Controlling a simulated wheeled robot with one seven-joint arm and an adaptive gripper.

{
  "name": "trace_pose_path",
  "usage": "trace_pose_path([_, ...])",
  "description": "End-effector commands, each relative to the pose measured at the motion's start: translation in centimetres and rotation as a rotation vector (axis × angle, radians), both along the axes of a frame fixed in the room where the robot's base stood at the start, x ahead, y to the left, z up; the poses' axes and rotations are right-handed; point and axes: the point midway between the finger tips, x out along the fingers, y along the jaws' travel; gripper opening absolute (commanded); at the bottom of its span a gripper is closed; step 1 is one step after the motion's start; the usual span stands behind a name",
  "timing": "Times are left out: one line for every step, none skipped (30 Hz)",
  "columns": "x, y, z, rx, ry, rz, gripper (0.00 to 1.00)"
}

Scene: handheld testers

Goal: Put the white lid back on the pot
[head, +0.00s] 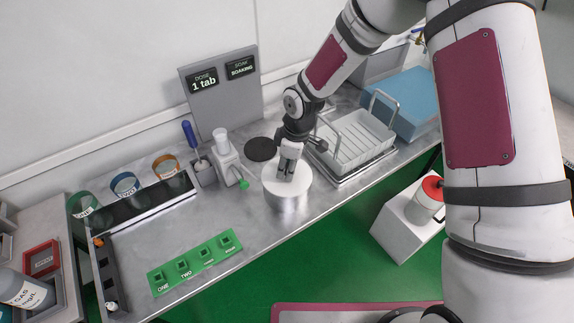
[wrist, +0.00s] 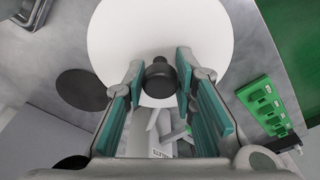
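The white lid (head: 275,178) lies flat over the top of the pot (head: 288,201), a metal pot on the steel counter. From the head view I cannot tell whether a thin gap is left between them. In the wrist view the lid (wrist: 215,25) is a large white disc with a black knob (wrist: 160,78) in its middle. My gripper (head: 287,172) points down over the lid. In the wrist view its teal-padded fingers (wrist: 160,70) are apart, one on each side of the knob, with a narrow gap at the left finger. The pot is hidden under the lid there.
A black round pad (head: 261,149) lies behind the pot. A white dish rack (head: 352,145) stands close on the right, and a grey-white device (head: 224,155) on the left. A green numbered block (head: 195,263) lies at the front left. Bare counter lies between.

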Motion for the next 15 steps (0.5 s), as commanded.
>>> trace_pose_path([0.0,0.0,0.0,0.000,0.000,0.000,0.41])
trace_pose_path([0.0,0.0,0.0,0.000,0.000,0.000,0.43])
trace_pose_path([0.0,0.0,0.0,0.000,0.000,0.000,0.43])
trace_pose_path([0.0,0.0,0.0,0.000,0.000,0.000,0.43])
trace_pose_path([0.0,0.0,0.0,0.000,0.000,0.000,0.43])
trace_pose_path([0.0,0.0,0.0,0.000,0.000,0.000,0.43])
trace_pose_path([0.0,0.0,0.0,0.000,0.000,0.000,0.43])
trace_pose_path([0.0,0.0,0.0,0.000,0.000,0.000,0.43])
trace_pose_path([0.0,0.0,0.1,0.000,0.000,0.000,0.43])
trace_pose_path([0.0,0.0,0.1,0.000,0.000,0.000,0.43])
trace_pose_path([0.0,0.0,0.2,0.000,0.000,0.000,0.43])
trace_pose_path([0.0,0.0,0.3,0.000,-0.001,0.000,0.43])
trace_pose_path([0.0,0.0,0.5,0.000,-0.001,0.000,0.43])
trace_pose_path([0.0,0.0,0.8,0.001,-0.001,0.000,0.43])
trace_pose_path([-0.1,0.0,1.3,0.001,-0.002,0.000,0.43])
